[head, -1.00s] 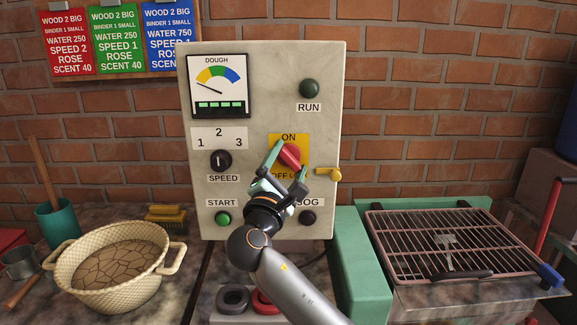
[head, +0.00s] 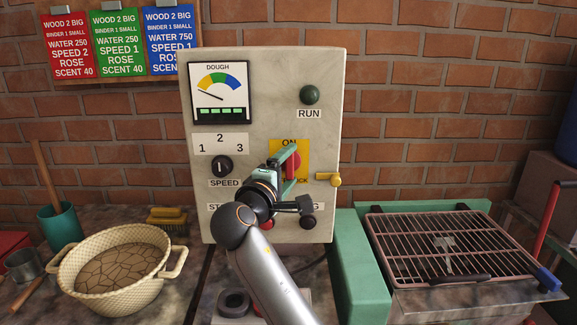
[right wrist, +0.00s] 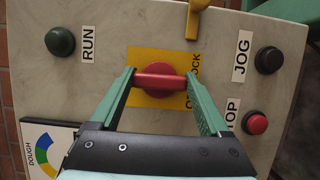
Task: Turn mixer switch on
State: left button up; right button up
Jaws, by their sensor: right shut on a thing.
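The mixer panel (head: 262,120) stands against the brick wall. Its red rotary switch (head: 296,163) sits on a yellow plate (head: 303,150) marked ON above and OFF LOCK below. My right gripper (head: 291,170) is shut on the red switch, its green fingers at the two ends of the handle. In the right wrist view the red handle (right wrist: 160,81) lies between the fingertips and runs along the panel's vertical. The fingers partly hide the plate's lettering. My left gripper is not in view.
A yellow lever (head: 335,179) sticks out at the panel's right edge. The black JOG button (head: 308,222) and red STOP button (right wrist: 254,122) are close to my right gripper. A basket (head: 110,285) stands left, a wire rack (head: 440,245) right. The green RUN lamp (head: 309,95) is above.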

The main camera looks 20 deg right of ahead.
jog(key=shift+f, duration=0.1)
dwell(0.4)
jog(key=o, duration=1.2)
